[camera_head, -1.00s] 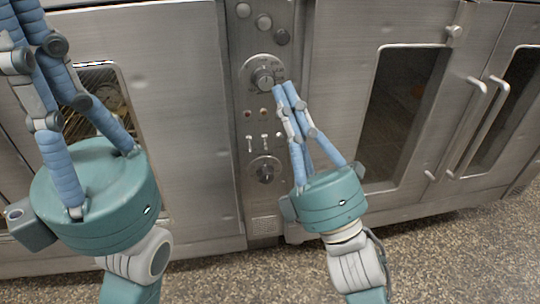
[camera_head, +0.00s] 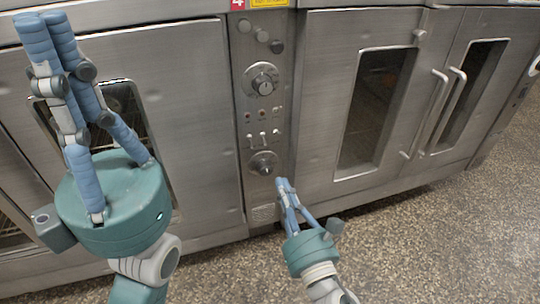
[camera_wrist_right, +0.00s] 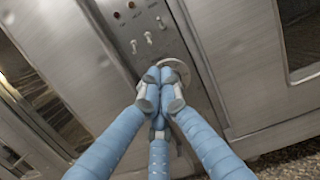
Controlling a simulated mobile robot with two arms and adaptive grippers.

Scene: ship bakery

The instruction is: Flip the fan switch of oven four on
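The oven control panel (camera_head: 247,98) stands in the middle of the head view, under a partly cut-off red label with a 4 (camera_head: 238,3). A row of small pale toggle switches (camera_head: 263,138) sits between the upper dial (camera_head: 262,80) and lower dial (camera_head: 263,162). The switches also show in the right wrist view (camera_wrist_right: 148,38); which one is the fan switch I cannot read. My right gripper (camera_head: 283,184) is shut and empty, its tips below and right of the switches, partly covering the lower dial in the wrist view. My left gripper (camera_head: 46,22) is shut and empty, far left.
Steel oven doors with windows flank the panel, a left door (camera_head: 190,100) and a right door (camera_head: 318,110). Long vertical door handles (camera_head: 447,112) stick out farther right. Several round buttons (camera_head: 262,36) top the panel. The speckled floor (camera_head: 420,240) is clear.

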